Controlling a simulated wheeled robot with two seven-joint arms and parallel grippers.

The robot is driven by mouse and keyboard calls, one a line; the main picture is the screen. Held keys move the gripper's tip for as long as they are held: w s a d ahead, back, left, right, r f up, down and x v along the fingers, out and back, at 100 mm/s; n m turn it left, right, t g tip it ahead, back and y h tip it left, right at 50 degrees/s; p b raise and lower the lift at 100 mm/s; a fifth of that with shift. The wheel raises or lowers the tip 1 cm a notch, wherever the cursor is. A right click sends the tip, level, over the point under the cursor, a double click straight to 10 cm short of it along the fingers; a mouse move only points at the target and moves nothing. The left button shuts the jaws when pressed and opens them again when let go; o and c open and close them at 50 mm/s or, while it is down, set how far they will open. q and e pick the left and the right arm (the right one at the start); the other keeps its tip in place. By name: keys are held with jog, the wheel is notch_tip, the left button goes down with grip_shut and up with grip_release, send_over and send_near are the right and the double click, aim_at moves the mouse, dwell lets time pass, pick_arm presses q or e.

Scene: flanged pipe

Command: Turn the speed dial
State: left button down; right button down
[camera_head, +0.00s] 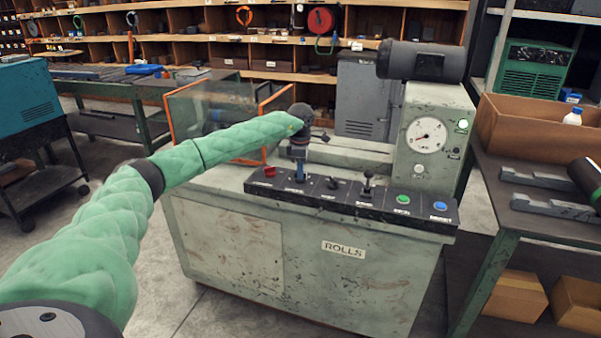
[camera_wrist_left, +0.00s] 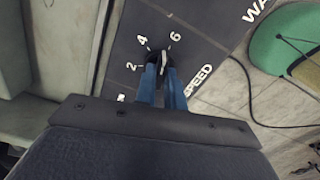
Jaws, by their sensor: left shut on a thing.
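The speed dial (camera_wrist_left: 162,62) is a small black knob with a light pointer on the dark control panel, seen in the left wrist view. Numbers 2, 4 and 6 are printed around it, with the word SPEED (camera_wrist_left: 197,79) beside it. The pointer is directed roughly between 4 and 6. My left gripper (camera_wrist_left: 163,80) has its blue fingers shut on the dial, one on each side. In the head view my left gripper (camera_head: 299,173) reaches down to the left part of the panel (camera_head: 340,203) and hides the dial. My right gripper is not in view.
Along the panel are a red knob (camera_head: 269,172), two levers, a green button (camera_head: 403,199) and a blue button (camera_head: 440,206). A round gauge (camera_head: 425,135) is on the machine's upright housing. A clear orange-framed guard (camera_head: 215,105) stands behind my left arm.

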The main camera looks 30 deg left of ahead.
pick_arm(q)
jog(key=shift+m, duration=1.1)
jog(key=shift+r+m, duration=0.1)
jog(key=shift+m, duration=0.2)
jog(key=shift+a, duration=0.1)
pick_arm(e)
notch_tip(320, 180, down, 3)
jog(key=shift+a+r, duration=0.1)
pick_arm(q)
jog(key=c, duration=1.5)
grip_release()
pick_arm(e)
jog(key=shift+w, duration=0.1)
